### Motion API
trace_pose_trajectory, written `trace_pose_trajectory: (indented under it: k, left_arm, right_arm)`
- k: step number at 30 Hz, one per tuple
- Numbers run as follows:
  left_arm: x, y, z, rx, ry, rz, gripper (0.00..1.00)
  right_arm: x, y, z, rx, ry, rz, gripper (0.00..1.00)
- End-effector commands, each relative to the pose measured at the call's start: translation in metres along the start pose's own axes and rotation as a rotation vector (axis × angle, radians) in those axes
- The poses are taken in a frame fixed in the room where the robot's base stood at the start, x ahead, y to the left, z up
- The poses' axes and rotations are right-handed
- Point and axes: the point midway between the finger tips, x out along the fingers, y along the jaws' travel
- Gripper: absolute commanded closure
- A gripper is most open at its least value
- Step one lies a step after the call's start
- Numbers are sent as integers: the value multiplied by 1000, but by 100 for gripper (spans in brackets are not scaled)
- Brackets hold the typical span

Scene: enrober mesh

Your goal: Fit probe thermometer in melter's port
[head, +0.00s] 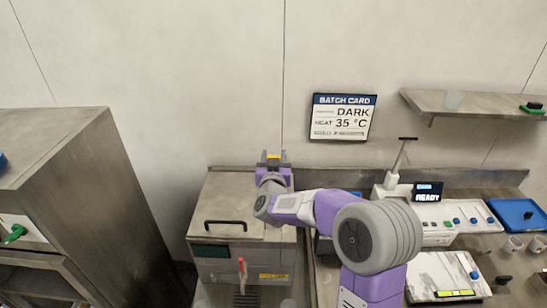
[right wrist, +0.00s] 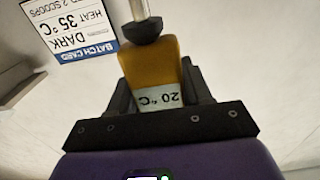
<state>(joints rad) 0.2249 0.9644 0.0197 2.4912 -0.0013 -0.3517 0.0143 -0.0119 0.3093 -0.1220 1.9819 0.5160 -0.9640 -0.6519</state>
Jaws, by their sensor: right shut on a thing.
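My right gripper (head: 272,160) is shut on the probe thermometer (head: 272,156), raised above the back edge of a steel box. In the right wrist view the thermometer (right wrist: 150,64) has an amber body, a label reading 20 °C, a dark collar and a metal stem pointing away from the jaws. The stem's far end is out of frame. The steel box (head: 215,192), which looks like the melter, has a black lid handle and a red tap lever at its front. I cannot make out its port; my right arm covers its right side. My left gripper is not in view.
A tall steel cabinet (head: 130,190) stands at the left. A batch card (head: 342,117) on the wall reads DARK, HEAT 35 °C. A white machine (head: 437,213) with a READY display and knobs is at the right, beside a blue tray (head: 517,212) and small cups. A shelf (head: 470,103) juts from the wall.

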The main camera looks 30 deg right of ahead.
Motion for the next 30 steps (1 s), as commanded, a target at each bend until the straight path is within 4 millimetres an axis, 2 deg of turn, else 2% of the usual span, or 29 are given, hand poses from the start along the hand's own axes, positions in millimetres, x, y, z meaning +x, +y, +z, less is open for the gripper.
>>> trace_pose_trajectory:
  k: [8,19,30]
  left_arm:
    - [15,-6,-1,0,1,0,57]
    - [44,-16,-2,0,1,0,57]
    - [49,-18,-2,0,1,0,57]
  right_arm:
    - [0,0,17,0,0,0,83]
    - [0,0,52,-1,1,0,83]
    - [0,0,58,0,1,0,83]
